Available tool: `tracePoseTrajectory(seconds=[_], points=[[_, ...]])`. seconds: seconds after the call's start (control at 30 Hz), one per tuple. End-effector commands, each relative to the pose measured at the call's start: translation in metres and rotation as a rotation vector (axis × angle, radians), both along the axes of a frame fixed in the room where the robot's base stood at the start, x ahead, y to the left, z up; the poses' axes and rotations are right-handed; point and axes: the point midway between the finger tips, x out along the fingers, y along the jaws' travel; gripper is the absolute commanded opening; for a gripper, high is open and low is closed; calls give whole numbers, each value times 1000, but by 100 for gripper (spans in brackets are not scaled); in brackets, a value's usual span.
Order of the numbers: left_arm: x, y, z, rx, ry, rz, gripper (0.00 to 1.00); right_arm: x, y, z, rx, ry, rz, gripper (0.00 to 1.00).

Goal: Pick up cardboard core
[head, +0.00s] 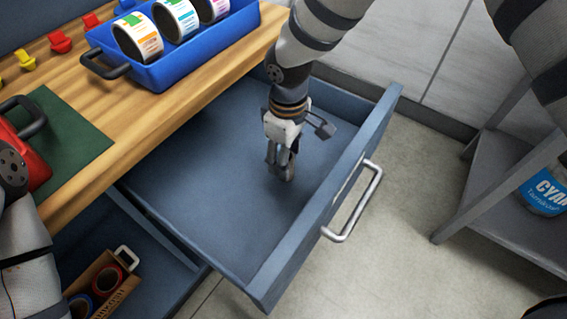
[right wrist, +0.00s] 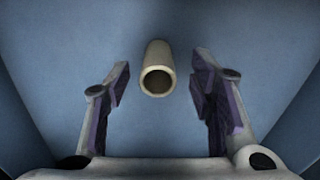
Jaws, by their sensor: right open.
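The cardboard core (right wrist: 158,66) is a short beige tube with a dark hollow end. It lies on the blue drawer floor in the right wrist view, ahead of and between the fingertips, not held. My right gripper (head: 281,174) is open and points down inside the open blue drawer (head: 215,185) in the head view. Its two fingers also show spread apart in the right wrist view (right wrist: 160,88). In the head view the core is not visible, apparently hidden by my gripper. My left arm shows at the left edge of the head view, but its gripper jaws cannot be made out.
The drawer's front panel with a metal handle (head: 354,203) stands right of my gripper. A wooden worktop (head: 150,115) overhangs at left, with a blue tray (head: 205,55) of label rolls. A lower drawer holds a cardboard box (head: 105,285). A grey shelf (head: 490,195) stands at right.

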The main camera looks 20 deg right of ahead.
Motion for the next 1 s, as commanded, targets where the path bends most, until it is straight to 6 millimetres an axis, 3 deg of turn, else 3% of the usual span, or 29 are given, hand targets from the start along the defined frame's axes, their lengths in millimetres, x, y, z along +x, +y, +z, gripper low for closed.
tracePoseTrajectory(seconds=[0.2, 0.47, 0.67, 1.0], points=[[-5, 0, -6, 0, 17, -1, 33, 2, 0, -42, -1, 5, 1, 50], [-5, 0, -6, 0, 16, -1, 33, 3, 0, -46, 2, -1, 0, 50], [-5, 0, -6, 0, 16, -1, 33, 3, 0, -46, 1, 0, 0, 10], [-4, 0, -5, 0, 14, -1, 33, 4, 0, -43, 2, -1, 0, 10]])
